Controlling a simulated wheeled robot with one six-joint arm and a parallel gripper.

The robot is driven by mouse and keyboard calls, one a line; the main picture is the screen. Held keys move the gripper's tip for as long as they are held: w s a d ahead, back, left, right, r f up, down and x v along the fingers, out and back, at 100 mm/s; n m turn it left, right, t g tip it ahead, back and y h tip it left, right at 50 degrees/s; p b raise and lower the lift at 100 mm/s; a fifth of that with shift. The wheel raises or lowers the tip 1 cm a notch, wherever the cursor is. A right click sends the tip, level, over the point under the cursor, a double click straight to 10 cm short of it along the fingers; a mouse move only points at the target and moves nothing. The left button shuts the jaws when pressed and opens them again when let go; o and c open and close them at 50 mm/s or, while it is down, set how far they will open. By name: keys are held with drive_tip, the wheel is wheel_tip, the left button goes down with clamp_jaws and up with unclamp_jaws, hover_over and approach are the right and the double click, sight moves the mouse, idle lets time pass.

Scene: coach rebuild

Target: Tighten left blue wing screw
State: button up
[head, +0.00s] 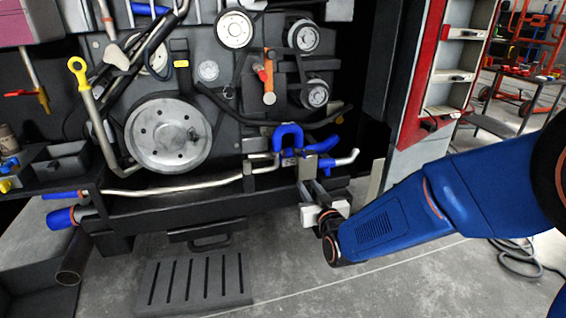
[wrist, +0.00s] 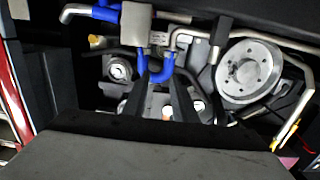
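My gripper (head: 311,186) is at the lower right of the engine, its fingers pointing up towards a grey block (head: 307,166) and a blue arched hose (head: 288,135). In the wrist view, my gripper's two dark fingers (wrist: 160,98) stand apart with a gap between them, and nothing is seen held. The blue hose (wrist: 157,76) shows beyond and between them, and the grey block (wrist: 136,23) is above. Small blue parts sit under the arch in the head view; I cannot tell which is the left blue wing screw. My gripper and the block may hide part of it.
Metal pipes (head: 170,187) run along the engine's lower edge. A large round pulley (head: 168,136) is to the left. A dark slotted panel (head: 195,281) lies on the floor below. A red-edged cabinet (head: 417,85) stands to the right. The floor in front is mostly clear.

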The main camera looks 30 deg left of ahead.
sight(281, 159)
drive_tip(key=s+a+r+x, duration=0.1)
drive_tip(key=s+a+x, duration=0.1)
drive_tip(key=x, duration=1.6)
drive_tip(key=shift+a+f+y, duration=0.2)
drive_tip(key=shift+f+y, duration=0.2)
drive_tip(key=shift+f, duration=0.1)
drive_tip(key=shift+s, duration=0.2)
clamp_jaws()
